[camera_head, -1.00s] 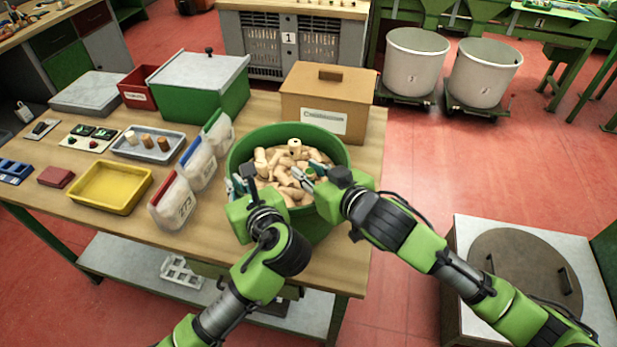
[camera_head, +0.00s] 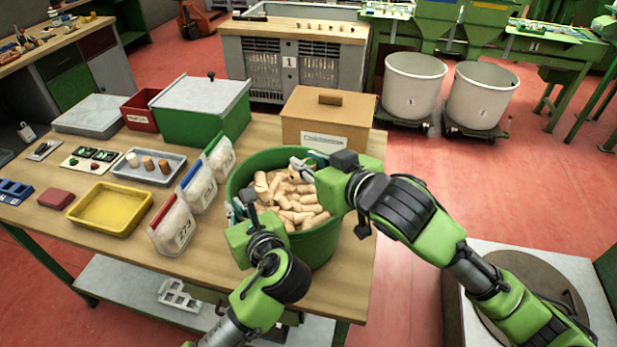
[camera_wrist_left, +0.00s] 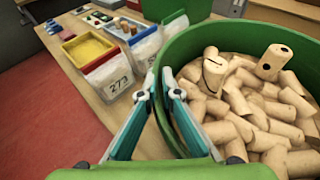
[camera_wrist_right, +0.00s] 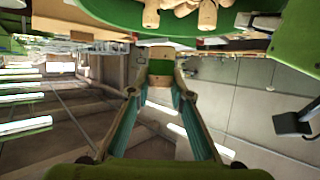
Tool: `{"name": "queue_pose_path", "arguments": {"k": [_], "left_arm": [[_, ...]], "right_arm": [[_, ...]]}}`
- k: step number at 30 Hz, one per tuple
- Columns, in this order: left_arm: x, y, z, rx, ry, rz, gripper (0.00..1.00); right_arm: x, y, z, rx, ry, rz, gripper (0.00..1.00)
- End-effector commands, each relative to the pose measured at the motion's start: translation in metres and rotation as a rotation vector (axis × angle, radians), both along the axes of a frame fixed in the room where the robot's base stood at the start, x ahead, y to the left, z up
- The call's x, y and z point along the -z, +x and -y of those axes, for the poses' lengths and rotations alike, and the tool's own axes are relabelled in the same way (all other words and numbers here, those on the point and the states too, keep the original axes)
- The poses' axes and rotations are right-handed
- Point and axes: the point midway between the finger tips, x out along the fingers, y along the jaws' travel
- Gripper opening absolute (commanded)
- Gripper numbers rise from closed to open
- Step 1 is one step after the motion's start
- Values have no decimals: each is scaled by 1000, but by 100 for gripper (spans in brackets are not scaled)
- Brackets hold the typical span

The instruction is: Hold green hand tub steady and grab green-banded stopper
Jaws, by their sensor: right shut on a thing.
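The green tub (camera_head: 237,168) stands on the table, filled with cork stoppers (camera_head: 290,205). My left gripper (camera_head: 238,203) is at the tub's left rim. In the left wrist view its fingers (camera_wrist_left: 158,90) are apart, on either side of the rim (camera_wrist_left: 215,38), with no stopper between them; contact with the wall cannot be made out. My right gripper (camera_head: 303,165) is over the tub's back right part. In the right wrist view it is shut on the green-banded stopper (camera_wrist_right: 161,68), held between the fingertips. In the head view that stopper is hard to make out.
A cardboard-coloured box (camera_head: 325,115) stands close behind the tub. Labelled clear bins (camera_head: 172,228) stand close on its left. A yellow tray (camera_head: 110,208) and a grey tray of stoppers (camera_head: 148,168) are further left. The table's right edge is near the tub.

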Motion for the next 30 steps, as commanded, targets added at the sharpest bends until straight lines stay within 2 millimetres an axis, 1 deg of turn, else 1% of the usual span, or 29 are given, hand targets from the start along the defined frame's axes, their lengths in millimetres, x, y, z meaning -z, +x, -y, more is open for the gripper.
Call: {"name": "queue_pose_path", "arguments": {"k": [2,9,10,12,23,26,30], "left_arm": [[1,0,0,2,6,-5,0],[1,0,0,2,6,-5,0],[1,0,0,2,6,-5,10],[1,0,0,1,5,-4,24],[0,-1,1,2,1,-1,24],[-3,-8,6,3,-1,-1,24],[-11,-29,18,3,-3,-3,24]], "right_arm": [[-4,0,0,0,0,0,12],[-5,0,0,0,-1,-2,12],[-5,0,0,0,-1,-2,12],[-5,0,0,0,-1,-1,12],[-5,0,0,0,-1,-1,12],[-5,0,0,0,-1,-1,12],[-5,0,0,0,-1,-1,12]]}}
